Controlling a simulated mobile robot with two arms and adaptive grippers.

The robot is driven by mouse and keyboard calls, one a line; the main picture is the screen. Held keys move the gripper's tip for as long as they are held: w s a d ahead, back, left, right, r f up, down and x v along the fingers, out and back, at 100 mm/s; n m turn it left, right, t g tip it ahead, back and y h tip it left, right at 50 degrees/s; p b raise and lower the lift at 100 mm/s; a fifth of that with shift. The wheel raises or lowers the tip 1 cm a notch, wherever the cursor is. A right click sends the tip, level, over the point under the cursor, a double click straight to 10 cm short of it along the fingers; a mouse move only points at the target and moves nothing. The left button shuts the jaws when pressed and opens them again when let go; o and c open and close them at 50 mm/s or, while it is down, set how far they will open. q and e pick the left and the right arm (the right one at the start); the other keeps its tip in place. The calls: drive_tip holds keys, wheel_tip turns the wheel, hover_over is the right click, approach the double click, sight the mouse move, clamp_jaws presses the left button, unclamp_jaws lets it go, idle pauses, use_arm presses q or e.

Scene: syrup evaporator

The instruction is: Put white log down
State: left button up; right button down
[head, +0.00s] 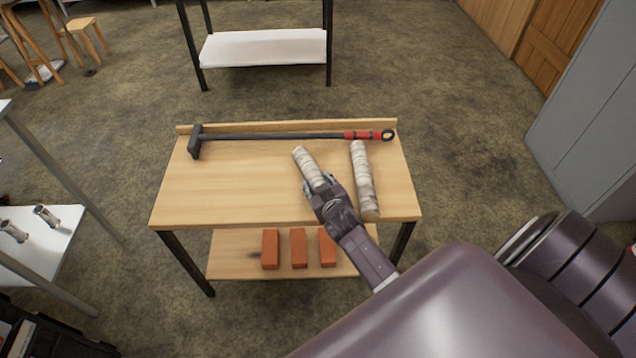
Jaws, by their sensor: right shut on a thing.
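A white birch-like log (308,168) is held in my right gripper (318,190), which is shut on its near part. The log is over the middle of the wooden table (220,195); I cannot tell whether it touches the top. The gripper hides its near end. A second white log (362,178) lies on the table just to the right, running front to back, its near end close to the front edge. My left gripper is not in view.
A long-handled tool (270,135) with a black head and red grip lies along the table's back lip. Several orange bricks (298,248) sit on the lower shelf. The table top's left half is clear. A metal shelf unit (40,240) stands at left, a grey cabinet (590,110) at right.

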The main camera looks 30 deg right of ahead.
drive_tip(key=shift+r, duration=0.1)
drive_tip(key=c, duration=1.2)
unclamp_jaws()
